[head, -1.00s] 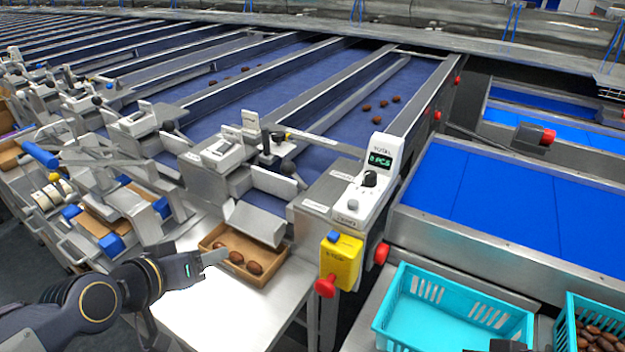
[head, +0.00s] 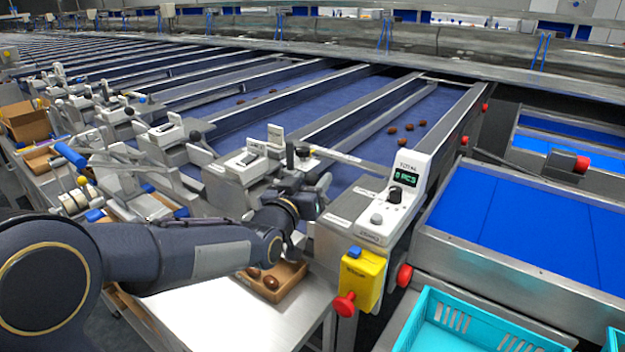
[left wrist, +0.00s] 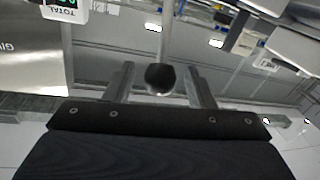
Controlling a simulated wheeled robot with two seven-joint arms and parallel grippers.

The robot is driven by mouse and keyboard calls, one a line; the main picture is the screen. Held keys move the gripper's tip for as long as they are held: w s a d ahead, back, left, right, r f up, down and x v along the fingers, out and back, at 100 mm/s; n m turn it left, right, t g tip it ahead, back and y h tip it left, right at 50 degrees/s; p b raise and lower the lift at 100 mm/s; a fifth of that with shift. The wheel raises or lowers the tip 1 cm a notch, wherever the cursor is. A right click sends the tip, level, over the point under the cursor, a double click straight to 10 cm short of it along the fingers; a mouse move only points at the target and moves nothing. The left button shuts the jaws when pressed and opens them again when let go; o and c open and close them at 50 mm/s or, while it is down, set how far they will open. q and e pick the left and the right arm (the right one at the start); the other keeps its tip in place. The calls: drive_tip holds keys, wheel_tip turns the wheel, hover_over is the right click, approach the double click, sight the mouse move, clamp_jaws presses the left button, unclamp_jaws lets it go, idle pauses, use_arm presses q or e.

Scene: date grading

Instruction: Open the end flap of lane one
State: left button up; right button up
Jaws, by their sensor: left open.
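In the head view my left arm reaches across to the outlet end of lane one, the lane nearest the yellow box, and my left gripper (head: 305,203) is at its flap lever. In the left wrist view the jaws (left wrist: 160,68) stand open, one finger on each side of a round black knob (left wrist: 160,79). I see a gap between the knob and each finger. The end flap of lane one is hidden behind my arm in the head view. Several dates (head: 408,127) lie on the blue belt of lane one (head: 375,150). My right gripper is not in view.
A cardboard tray (head: 296,277) with dates sits below the outlet, partly behind my arm. The counter unit (head: 404,185) and yellow box (head: 362,279) with a red button stand close on the right. A turquoise crate (head: 425,325) is at lower right.

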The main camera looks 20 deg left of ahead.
use_arm(q)
drive_tip(key=shift+w, duration=0.45)
